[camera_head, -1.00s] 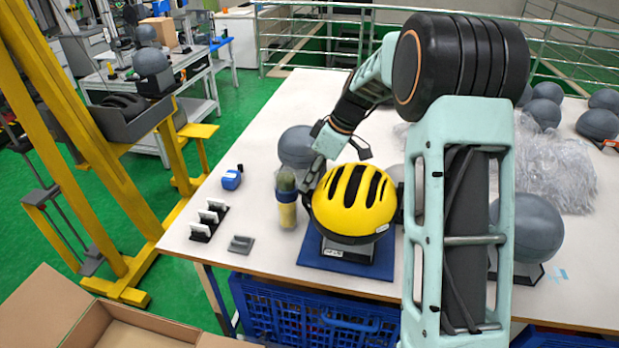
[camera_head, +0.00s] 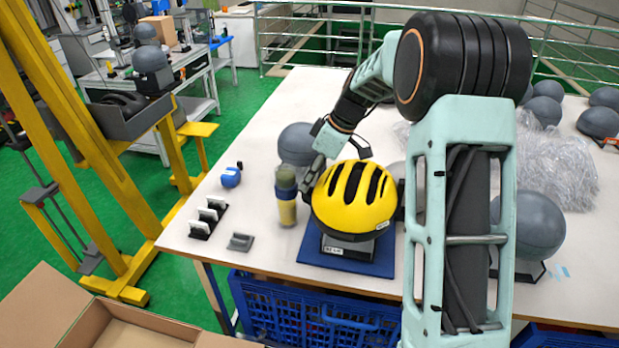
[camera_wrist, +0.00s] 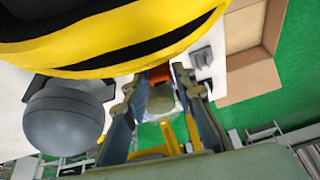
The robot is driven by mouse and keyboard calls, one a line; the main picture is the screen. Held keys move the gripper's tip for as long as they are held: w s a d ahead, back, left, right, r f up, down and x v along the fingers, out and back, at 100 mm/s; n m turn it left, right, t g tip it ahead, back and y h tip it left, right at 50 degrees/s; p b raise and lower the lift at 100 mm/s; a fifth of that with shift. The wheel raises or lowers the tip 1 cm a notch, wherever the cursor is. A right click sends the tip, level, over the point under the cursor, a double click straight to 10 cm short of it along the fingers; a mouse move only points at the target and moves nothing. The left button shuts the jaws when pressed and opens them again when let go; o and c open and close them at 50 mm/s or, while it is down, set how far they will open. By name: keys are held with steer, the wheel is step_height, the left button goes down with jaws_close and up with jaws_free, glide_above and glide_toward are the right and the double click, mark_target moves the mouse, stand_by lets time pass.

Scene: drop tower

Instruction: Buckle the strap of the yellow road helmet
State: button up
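The yellow road helmet (camera_head: 353,205) with black vents sits on a headform stand on a blue mat (camera_head: 312,256) near the table's front edge. Its yellow and black shell fills the top of the wrist view (camera_wrist: 120,45). I cannot make out the strap or the buckle in either view. My gripper (camera_head: 311,178) is at the helmet's left rear side, beside the bottle, partly behind the shell. In the wrist view my gripper (camera_wrist: 162,76) has two fingers apart. A small orange-red patch and a pale rounded shape show between them; I cannot tell whether they touch the fingers.
A bottle (camera_head: 286,200) stands just left of the helmet. A blue item (camera_head: 231,177), a rack (camera_head: 208,217) and a small grey block (camera_head: 240,241) lie farther left. Grey headforms (camera_head: 298,144) stand behind and to the right (camera_head: 540,226). Clear wrap (camera_head: 558,165) lies at right.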

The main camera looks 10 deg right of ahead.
steer(key=o, duration=0.3)
steer(key=shift+r, duration=0.1)
steer(key=v, duration=1.2)
